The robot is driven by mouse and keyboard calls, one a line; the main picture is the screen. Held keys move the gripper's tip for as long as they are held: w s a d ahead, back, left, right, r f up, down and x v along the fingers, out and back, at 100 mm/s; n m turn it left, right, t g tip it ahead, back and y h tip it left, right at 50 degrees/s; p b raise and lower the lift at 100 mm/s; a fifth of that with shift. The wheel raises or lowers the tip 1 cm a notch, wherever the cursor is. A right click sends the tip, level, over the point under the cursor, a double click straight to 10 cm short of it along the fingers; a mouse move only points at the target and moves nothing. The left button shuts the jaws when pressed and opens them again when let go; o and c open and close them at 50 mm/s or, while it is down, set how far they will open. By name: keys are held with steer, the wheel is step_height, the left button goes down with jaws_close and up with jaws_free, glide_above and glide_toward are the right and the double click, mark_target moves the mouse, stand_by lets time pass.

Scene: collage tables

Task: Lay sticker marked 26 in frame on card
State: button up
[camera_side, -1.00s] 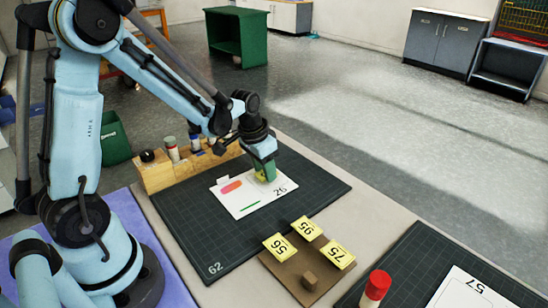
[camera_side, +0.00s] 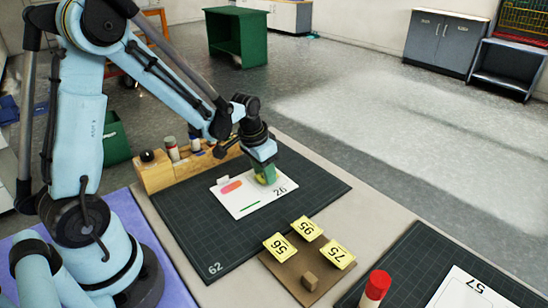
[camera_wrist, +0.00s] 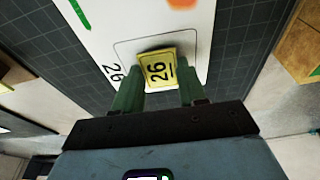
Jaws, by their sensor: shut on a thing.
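The yellow sticker marked 26 (camera_wrist: 157,68) is between the green fingers of my gripper (camera_wrist: 158,92) in the wrist view. My gripper (camera_side: 265,176) is shut on it, low over the white card (camera_side: 240,205). The card also shows in the wrist view (camera_wrist: 112,25), with a thin outlined frame beside a printed 26. The sticker lies over this frame, slightly turned to it. I cannot tell whether it touches the card. In the side view the fingers largely hide the sticker.
The card lies on a dark cutting mat (camera_side: 205,240) marked 62. A brown board (camera_side: 285,265) carries yellow stickers 56, 95 and 75 and a small wooden block. A wooden rack (camera_side: 155,178) stands at the mat's back left. A red-capped tube (camera_side: 375,288) stands in front.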

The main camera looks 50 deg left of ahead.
steer(key=o, duration=0.9)
steer(key=shift+c, duration=0.2)
steer(key=shift+w+v, duration=0.25)
steer(key=shift+v, duration=0.9)
steer(key=shift+w+v, duration=0.25)
steer(key=shift+v, duration=0.85)
steer(key=shift+w+v, duration=0.25)
steer(key=shift+v, duration=0.9)
steer(key=shift+r, duration=0.2)
steer(key=s+d+r+t, duration=0.4)
steer(key=s+d, duration=0.3)
steer(key=s, duration=0.3)
steer(key=shift+d+r+t, duration=0.2)
steer(key=shift+r+t, duration=0.1)
steer(key=shift+r, duration=0.55)
